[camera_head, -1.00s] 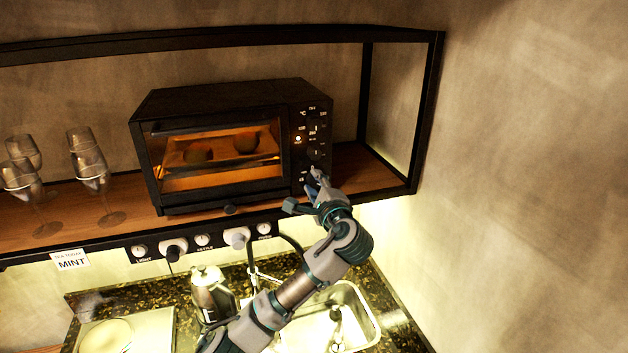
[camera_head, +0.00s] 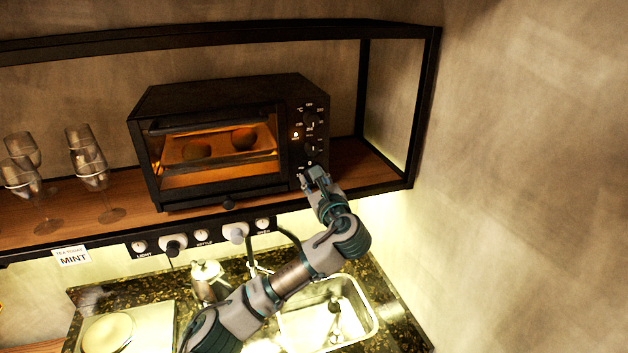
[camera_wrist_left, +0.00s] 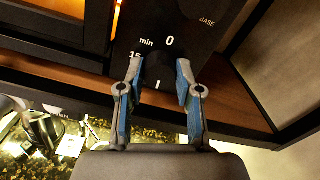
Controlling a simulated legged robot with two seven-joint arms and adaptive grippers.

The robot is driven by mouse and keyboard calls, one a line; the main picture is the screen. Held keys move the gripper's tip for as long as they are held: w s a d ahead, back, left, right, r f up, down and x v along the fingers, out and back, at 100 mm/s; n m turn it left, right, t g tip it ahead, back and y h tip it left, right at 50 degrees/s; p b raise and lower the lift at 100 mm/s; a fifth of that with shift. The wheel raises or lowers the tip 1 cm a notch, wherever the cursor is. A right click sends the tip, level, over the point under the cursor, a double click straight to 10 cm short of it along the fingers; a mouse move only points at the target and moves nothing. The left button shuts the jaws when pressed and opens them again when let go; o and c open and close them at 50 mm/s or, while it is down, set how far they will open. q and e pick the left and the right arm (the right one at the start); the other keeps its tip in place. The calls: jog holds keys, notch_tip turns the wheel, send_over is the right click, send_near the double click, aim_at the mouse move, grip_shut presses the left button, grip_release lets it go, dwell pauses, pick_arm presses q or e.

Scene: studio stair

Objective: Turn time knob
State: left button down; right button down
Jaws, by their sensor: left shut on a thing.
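The black toaster oven (camera_head: 215,190) stands on the wooden shelf, its control panel on the right side. Its time knob (camera_wrist_left: 158,86) is dark with a white pointer line, below the printed "0" and "min" in the left wrist view. My left gripper (camera_wrist_left: 158,78) has one finger on each side of this knob and is shut on it. In the head view the same gripper (camera_head: 315,174) is at the bottom of the panel and hides the knob. Two more knobs, upper (camera_head: 310,116) and middle (camera_head: 311,147), sit above it. My right gripper is not in view.
Round items (camera_head: 245,139) lie inside the lit oven. Wine glasses (camera_head: 86,160) stand left on the shelf. A black frame post (camera_head: 425,110) is at the right. Below are a switch strip (camera_head: 203,239), a kettle (camera_head: 207,281) and a sink (camera_head: 350,320).

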pick_arm(q)
jog(key=shift+f+m, duration=0.3)
jog(key=shift+m, duration=0.4)
jog(key=c, duration=0.8)
grip_release()
jog(key=shift+o, duration=0.2)
jog(key=shift+w+d+r, duration=0.1)
jog(key=shift+d+r, duration=0.1)
